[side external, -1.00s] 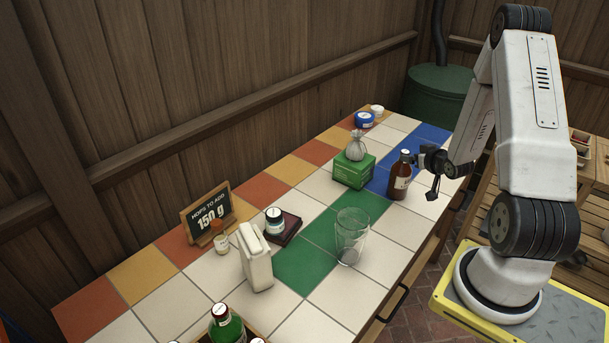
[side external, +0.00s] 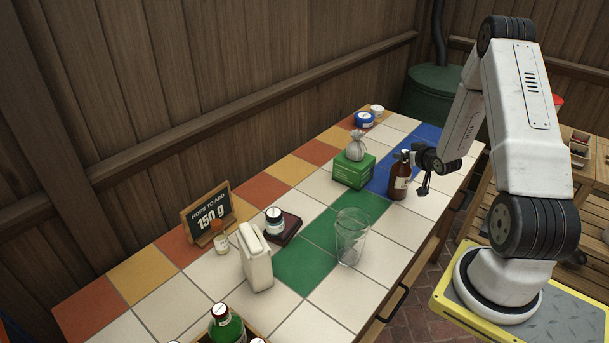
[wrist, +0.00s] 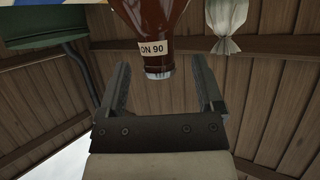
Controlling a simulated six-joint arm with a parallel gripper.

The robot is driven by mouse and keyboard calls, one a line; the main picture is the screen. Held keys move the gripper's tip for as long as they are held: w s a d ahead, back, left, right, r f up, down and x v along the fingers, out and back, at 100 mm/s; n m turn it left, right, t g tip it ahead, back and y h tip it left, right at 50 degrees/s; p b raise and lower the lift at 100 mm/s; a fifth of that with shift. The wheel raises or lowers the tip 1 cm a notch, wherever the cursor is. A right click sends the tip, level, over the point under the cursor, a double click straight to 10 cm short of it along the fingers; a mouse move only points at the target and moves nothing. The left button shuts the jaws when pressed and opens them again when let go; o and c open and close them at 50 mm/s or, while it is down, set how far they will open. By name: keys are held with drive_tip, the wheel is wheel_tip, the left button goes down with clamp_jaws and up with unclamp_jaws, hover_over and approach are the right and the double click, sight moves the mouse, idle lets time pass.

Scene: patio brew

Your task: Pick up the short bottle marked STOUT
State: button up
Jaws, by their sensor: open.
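A brown bottle (side external: 399,184) with a pale label stands upright on the tiles towards the far right of the counter. Its label is too small to read in the side view. In the wrist view, which looks upside down, the brown bottle (wrist: 151,20) shows its shoulder, neck and cap, and a pale band seeming to read "ON 90". I see no STOUT marking. My gripper (side external: 414,171) is at the bottle's right side, near its upper part. In the wrist view my gripper (wrist: 160,62) has its fingers wide apart, with the cap end between their tips and no visible grip.
A green box (side external: 354,172) bearing a grey sack (side external: 356,147) stands left of the brown bottle. An empty glass (side external: 351,238) stands nearer the camera.

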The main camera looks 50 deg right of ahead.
drive_tip(key=shift+x, duration=1.85)
clamp_jaws()
drive_tip(key=shift+r, duration=0.15)
